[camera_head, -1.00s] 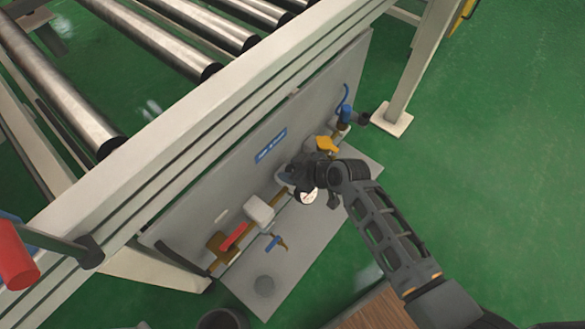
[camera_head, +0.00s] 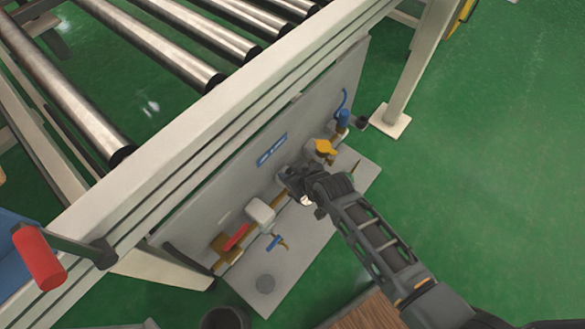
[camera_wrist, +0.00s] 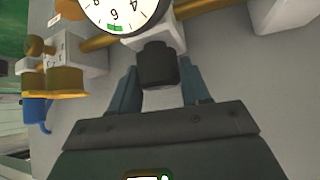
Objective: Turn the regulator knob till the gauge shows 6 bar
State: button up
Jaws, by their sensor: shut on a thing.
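The black regulator knob (camera_wrist: 157,65) sits between the two fingers of my gripper (camera_wrist: 160,84) in the wrist view; the gripper is shut on it. The round white gauge (camera_wrist: 118,14) is just above the knob, cut off by the top edge. Its numbers 4, 6 and 8 and a green mark by the 6 show, but I cannot make out the needle. In the head view my gripper (camera_head: 293,180) is at the panel and hides the knob. Only a small white part of the gauge (camera_head: 306,200) shows there.
The grey panel (camera_head: 215,195) hangs below the roller conveyor frame. A yellow valve handle (camera_head: 323,148) and a blue fitting (camera_head: 343,117) are right of my gripper. A white block (camera_head: 260,211) and a red handle (camera_head: 237,237) are to its left.

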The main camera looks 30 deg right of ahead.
jog(key=m+h, duration=0.2)
jog(key=shift+f+m+b, duration=0.1)
jog(key=shift+m+b, duration=0.2)
jog(key=shift+b, duration=0.05)
jog(key=m+h+b, duration=0.1)
jog(key=b, duration=0.1)
jog(key=m+g+h+b, duration=0.1)
jog(key=m+b, duration=0.1)
jog(key=shift+w+f+m+h+b, duration=0.1)
jog(key=shift+f+m+h+b, duration=0.1)
jog(key=shift+m+h+b, duration=0.15)
jog(key=m+g+h+b, duration=0.1)
jog(key=m+b, duration=0.1)
jog(key=m+g+h+b, duration=0.1)
jog(key=m, duration=0.1)
jog(key=shift+r+h+b, duration=0.15)
jog(key=shift+h+b, duration=0.2)
jog(key=shift+r+m+g+h+b, duration=0.1)
jog(key=shift+m+g+h+b, duration=0.75)
jog(key=shift+m, duration=0.8)
jog(key=shift+g, duration=0.35)
jog(key=o, duration=1)
jog(key=shift+r, duration=0.1)
jog(key=p+v, duration=0.2)
jog(key=v, duration=0.5)
jog(key=shift+s+a+r, duration=0.2)
jog(key=shift+r, duration=0.1)
